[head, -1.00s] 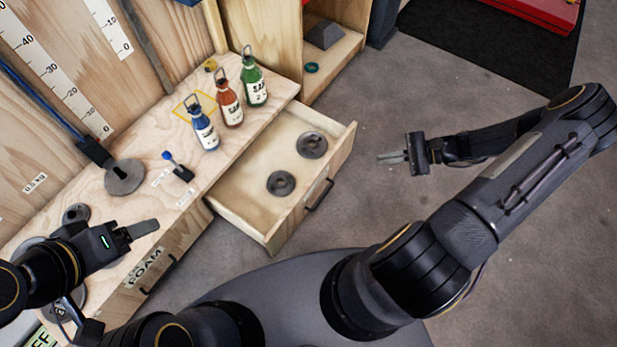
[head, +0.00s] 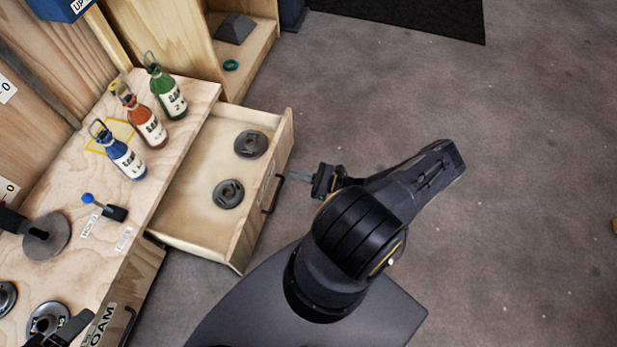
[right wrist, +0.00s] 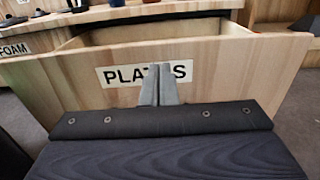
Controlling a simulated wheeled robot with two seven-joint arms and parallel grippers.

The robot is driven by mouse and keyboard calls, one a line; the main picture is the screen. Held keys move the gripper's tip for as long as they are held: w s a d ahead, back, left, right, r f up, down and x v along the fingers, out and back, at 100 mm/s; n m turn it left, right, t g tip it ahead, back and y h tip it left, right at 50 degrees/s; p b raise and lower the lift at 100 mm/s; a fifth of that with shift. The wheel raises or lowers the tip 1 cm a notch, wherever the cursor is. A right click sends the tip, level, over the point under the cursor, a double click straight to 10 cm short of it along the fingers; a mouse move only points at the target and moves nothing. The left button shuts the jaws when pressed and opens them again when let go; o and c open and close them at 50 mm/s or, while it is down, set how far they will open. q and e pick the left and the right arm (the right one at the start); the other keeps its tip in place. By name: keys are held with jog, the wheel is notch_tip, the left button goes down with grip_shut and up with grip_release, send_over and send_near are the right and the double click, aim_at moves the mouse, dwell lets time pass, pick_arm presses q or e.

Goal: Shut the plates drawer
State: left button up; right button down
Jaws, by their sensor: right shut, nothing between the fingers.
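The plates drawer (head: 215,236) is a pale wooden drawer pulled out of the workbench, with two dark round plates (head: 251,144) (head: 228,193) lying inside. Its front carries a dark handle (head: 273,194). In the right wrist view, the drawer front (right wrist: 225,75) fills the middle and its PLATES label (right wrist: 120,76) is partly covered by my fingers. My right gripper (head: 300,176) is shut and empty, pointing at the drawer front close to the handle; contact is not clear. It also shows in the right wrist view (right wrist: 158,75).
Blue (head: 122,158), red (head: 147,126) and green (head: 169,96) bottles stand on the workbench (head: 150,205). A small blue-knobbed item (head: 104,207) is near its edge. An open wooden cubby (head: 262,35) stands beyond the drawer. The floor to the right is clear.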

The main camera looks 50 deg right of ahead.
aim_at(268, 167)
pick_arm(q)
jog(key=shift+f+b, duration=0.65)
jog(key=shift+f, duration=0.1)
pick_arm(e)
jog(key=x, duration=0.7)
jog(key=shift+w+a, duration=0.15)
jog(key=shift+w, duration=0.1)
pick_arm(q)
jog(key=shift+a, duration=0.1)
